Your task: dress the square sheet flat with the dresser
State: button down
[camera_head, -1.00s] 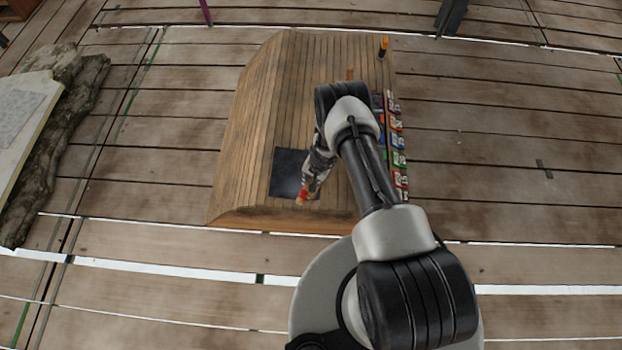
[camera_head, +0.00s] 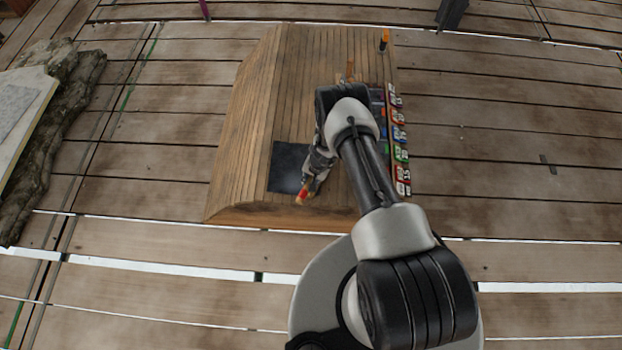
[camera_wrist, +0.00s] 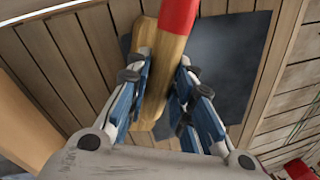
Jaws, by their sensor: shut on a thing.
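The square sheet (camera_head: 288,160) is dark grey and lies on the slatted wooden top near its front left. In the wrist view the sheet (camera_wrist: 235,60) spreads behind and to the right of my gripper. The dresser (camera_wrist: 168,62) is a wooden tool with a red end. My gripper (camera_wrist: 163,85) is shut on its wooden part, with a blue-padded finger on each side. In the head view my gripper (camera_head: 313,175) is at the sheet's right side, and the dresser's red end (camera_head: 302,196) shows near the sheet's front right corner. I cannot tell whether the dresser touches the sheet.
The sheet lies on a curved wooden block (camera_head: 245,140). A row of coloured labelled pieces (camera_head: 399,140) lines its right edge. An orange-topped upright item (camera_head: 384,40) stands at the far right corner. A rock-edged slab (camera_head: 40,130) is at the left.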

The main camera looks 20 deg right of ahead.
jog(key=shift+r, duration=0.2)
dwell(0.3)
notch_tip(320, 180, up, 4)
jog(key=p, duration=0.4)
jog(key=shift+r, duration=0.15)
notch_tip(320, 180, down, 5)
jog(key=b, duration=0.3)
jog(key=shift+b, duration=0.35)
jog(key=shift+r, duration=0.2)
notch_tip(320, 180, up, 4)
jog(key=p, duration=0.4)
jog(key=shift+r+p, duration=0.2)
jog(key=shift+p, duration=0.1)
